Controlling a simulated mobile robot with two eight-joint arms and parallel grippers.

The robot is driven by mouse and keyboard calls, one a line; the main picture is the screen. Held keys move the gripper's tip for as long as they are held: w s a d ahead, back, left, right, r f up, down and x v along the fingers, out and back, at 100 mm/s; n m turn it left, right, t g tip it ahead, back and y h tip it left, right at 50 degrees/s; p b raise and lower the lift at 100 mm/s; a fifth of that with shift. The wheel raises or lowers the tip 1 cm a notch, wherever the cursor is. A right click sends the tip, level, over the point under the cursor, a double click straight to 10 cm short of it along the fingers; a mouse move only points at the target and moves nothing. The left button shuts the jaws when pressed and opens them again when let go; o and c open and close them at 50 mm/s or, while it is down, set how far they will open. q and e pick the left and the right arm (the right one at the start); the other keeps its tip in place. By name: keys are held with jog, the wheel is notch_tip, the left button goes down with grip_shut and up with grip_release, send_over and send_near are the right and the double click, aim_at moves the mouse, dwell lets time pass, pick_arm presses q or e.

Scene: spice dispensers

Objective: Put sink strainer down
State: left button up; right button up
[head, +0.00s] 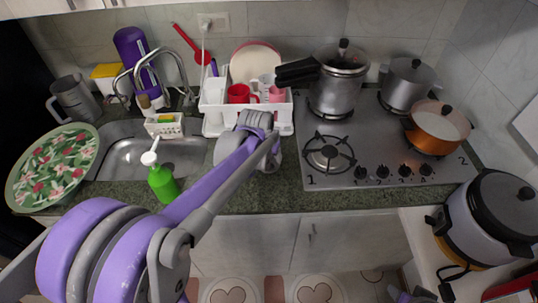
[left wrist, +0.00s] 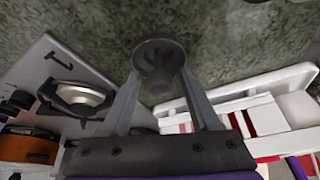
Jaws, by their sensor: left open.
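The sink strainer (left wrist: 160,54), a small round dark grey piece, shows in the left wrist view at the tips of my left gripper (left wrist: 160,76). The two fingers are apart, one on each side of its lower part. It is seen against the green speckled counter (left wrist: 230,40); I cannot tell whether the fingertips touch it. In the head view my left gripper (head: 262,150) is over the counter, between the dish rack and the stove. The wrist hides the fingertips and the strainer there.
The white dish rack (head: 212,128) with cups stands beside the left gripper. The gas stove (head: 340,178) with pots is to the right. The sink (head: 130,155), green soap bottle (head: 162,184) and floral tray (head: 22,190) are to the left.

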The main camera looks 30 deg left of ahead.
pick_arm(q)
jog(key=a+v, duration=0.1)
jog(key=v, duration=1.1)
jog(key=s+d+f+m, duration=0.1)
jog(key=s+d+f, duration=0.4)
jog(key=s, duration=0.2)
jog(key=s+d+f+t, duration=0.1)
jog(key=s+d+f, duration=0.4)
jog(key=s, duration=0.3)
jog(key=shift+d+f+m+h, duration=0.15)
jog(key=shift+d+m+h, duration=0.15)
jog(key=shift+m+h, duration=0.1)
jog(key=shift+c, duration=0.8)
jog(key=shift+s+a, duration=0.1)
jog(key=shift+a, duration=0.05)
jog(key=shift+c, duration=0.2)
